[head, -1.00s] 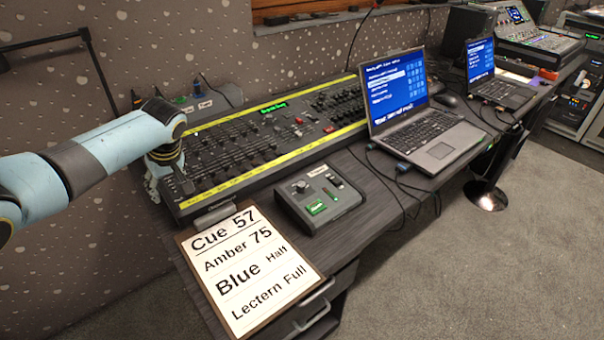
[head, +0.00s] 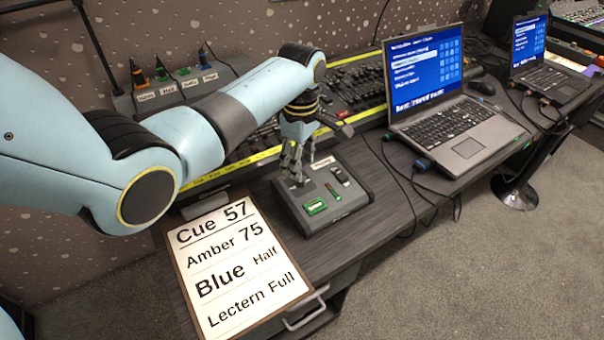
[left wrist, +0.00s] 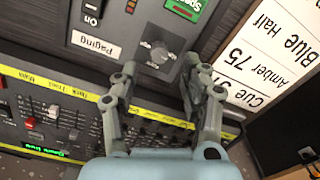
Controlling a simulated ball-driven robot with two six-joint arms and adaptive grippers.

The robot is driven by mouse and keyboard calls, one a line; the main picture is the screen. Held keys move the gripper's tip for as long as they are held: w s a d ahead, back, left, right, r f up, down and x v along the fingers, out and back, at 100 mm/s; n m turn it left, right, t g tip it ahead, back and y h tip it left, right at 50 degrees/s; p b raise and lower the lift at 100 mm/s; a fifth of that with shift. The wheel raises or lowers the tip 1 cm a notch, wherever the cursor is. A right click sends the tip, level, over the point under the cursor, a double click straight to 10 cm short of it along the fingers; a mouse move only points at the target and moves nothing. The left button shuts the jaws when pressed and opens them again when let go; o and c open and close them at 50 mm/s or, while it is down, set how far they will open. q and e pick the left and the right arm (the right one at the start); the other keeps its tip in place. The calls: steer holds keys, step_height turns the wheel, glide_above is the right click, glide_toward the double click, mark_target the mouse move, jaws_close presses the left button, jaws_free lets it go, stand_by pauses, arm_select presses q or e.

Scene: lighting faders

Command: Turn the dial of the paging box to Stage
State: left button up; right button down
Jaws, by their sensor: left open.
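The paging box (head: 345,207) is a grey box on the desk, with a label, a switch and a lit green display (head: 315,206). In the left wrist view its "Paging" label (left wrist: 95,45) and grey round dial (left wrist: 159,54) show. My left gripper (head: 296,177) is open above the dial end of the box. Its fingers largely hide the dial in the head view. In the left wrist view the open fingers (left wrist: 158,70) stand on either side of the dial; I cannot tell whether they touch it. The display's word is too small to read surely. My right gripper is not in view.
A cue sheet (head: 236,265) on a clipboard lies at the desk's front left. A long fader console (head: 360,90) stands behind the box. A laptop (head: 455,120) with cables is to the right. A labelled box with several coloured plugs (head: 178,90) stands at the back left.

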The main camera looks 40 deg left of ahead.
arm_select(q)
step_height(320, 180, down, 4)
steer(key=shift+b, duration=0.3)
steer(key=shift+f, duration=0.25)
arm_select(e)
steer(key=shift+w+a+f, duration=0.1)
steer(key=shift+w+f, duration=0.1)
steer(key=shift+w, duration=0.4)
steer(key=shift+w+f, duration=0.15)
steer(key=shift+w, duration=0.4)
arm_select(q)
steer(key=c, duration=0.4)
jaws_close()
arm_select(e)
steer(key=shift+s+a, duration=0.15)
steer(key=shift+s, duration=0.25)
